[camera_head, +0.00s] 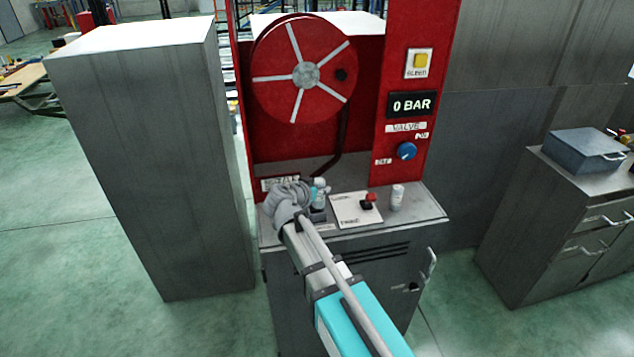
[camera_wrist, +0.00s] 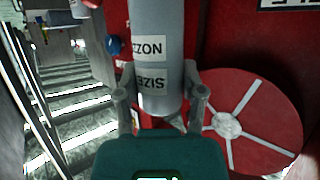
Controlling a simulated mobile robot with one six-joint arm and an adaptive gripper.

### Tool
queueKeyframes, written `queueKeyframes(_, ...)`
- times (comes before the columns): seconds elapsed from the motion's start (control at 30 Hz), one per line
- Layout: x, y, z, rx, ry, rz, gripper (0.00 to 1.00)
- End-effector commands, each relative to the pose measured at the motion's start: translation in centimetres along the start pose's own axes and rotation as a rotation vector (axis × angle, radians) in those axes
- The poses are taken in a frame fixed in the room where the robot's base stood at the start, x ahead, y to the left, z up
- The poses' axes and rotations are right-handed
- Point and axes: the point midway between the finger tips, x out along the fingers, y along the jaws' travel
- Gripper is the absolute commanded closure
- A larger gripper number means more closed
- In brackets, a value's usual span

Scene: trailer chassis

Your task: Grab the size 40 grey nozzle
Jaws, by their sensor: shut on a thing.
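In the wrist view a grey cylindrical nozzle (camera_wrist: 168,40) with white labels stands between my gripper's fingers (camera_wrist: 160,108), which are shut on it. The labels show parts of the words "nozzle" and "size"; the number is not readable. In the head view my gripper (camera_head: 291,196) is over the left part of the cabinet top, below the hose reel. The arm's end hides much of the held nozzle there. A second light grey nozzle (camera_head: 397,198) stands upright at the right of the cabinet top, apart from my gripper; its size cannot be read.
A white panel (camera_head: 346,211) with a red-handled switch (camera_head: 369,200) lies between my gripper and the second nozzle. Behind stand a red hose reel (camera_head: 275,85), a "0 BAR" display (camera_head: 411,105) and a blue valve knob (camera_head: 406,151). A tall grey cabinet (camera_head: 150,170) stands at left.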

Motion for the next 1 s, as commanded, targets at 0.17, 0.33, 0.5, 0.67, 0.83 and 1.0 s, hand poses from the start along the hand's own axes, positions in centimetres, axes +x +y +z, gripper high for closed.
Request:
queueKeyframes(0.17,-3.9,3.0,-0.7,-0.001,0.001,0.000,1.00)
queueKeyframes(0.33,-6.1,4.5,-0.9,0.000,0.001,-0.001,1.00)
queueKeyframes(0.5,-7.2,5.3,-1.0,0.000,0.001,0.000,1.00)
queueKeyframes(0.67,-7.7,5.7,-1.0,0.000,0.001,0.001,1.00)
queueKeyframes(0.83,-7.7,5.7,-0.9,0.000,0.001,0.001,1.00)
queueKeyframes(1.0,-7.7,5.7,-0.9,0.000,0.001,0.000,1.00)
